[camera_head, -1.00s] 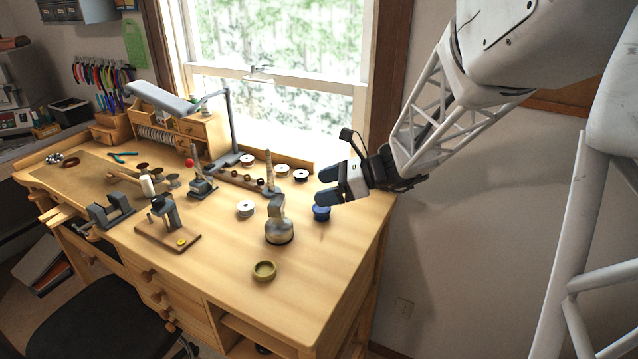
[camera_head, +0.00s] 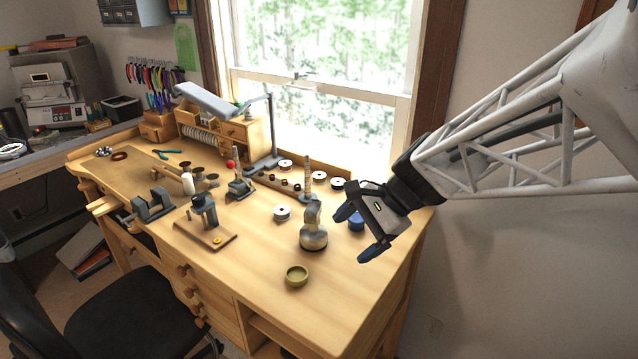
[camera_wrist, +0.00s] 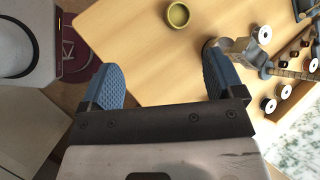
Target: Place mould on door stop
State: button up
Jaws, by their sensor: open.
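A small olive-yellow round dish (camera_head: 297,276), which may be the mould, sits on the bench near its front edge. It also shows at the top of the wrist view (camera_wrist: 178,15). A grey-tan weight with a rounded base and a narrower top (camera_head: 313,237), which may be the door stop, stands upright behind it; it shows in the wrist view (camera_wrist: 238,50) by the right finger. The two are apart. My gripper (camera_head: 361,232) is open and empty, above the bench's right side, right of both. Its blue fingers (camera_wrist: 161,62) are spread wide.
A blue spool (camera_head: 357,222) is partly hidden behind my gripper. White spools (camera_head: 282,213) and a metal tool on a wooden base (camera_head: 205,222) stand further left. A lamp (camera_head: 270,130) is at the back. The bench top (camera_head: 345,285) is clear at the front right.

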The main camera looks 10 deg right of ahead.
jog(key=s+d+r+n+t+h, duration=0.1)
jog(key=s+d+n+h, duration=0.1)
jog(key=s+n+h, duration=0.6)
jog(key=shift+s+d+r+n, duration=0.15)
jog(key=shift+s+r+n, duration=0.1)
jog(key=shift+s+n, duration=2.55)
jog(key=shift+s+m, duration=0.4)
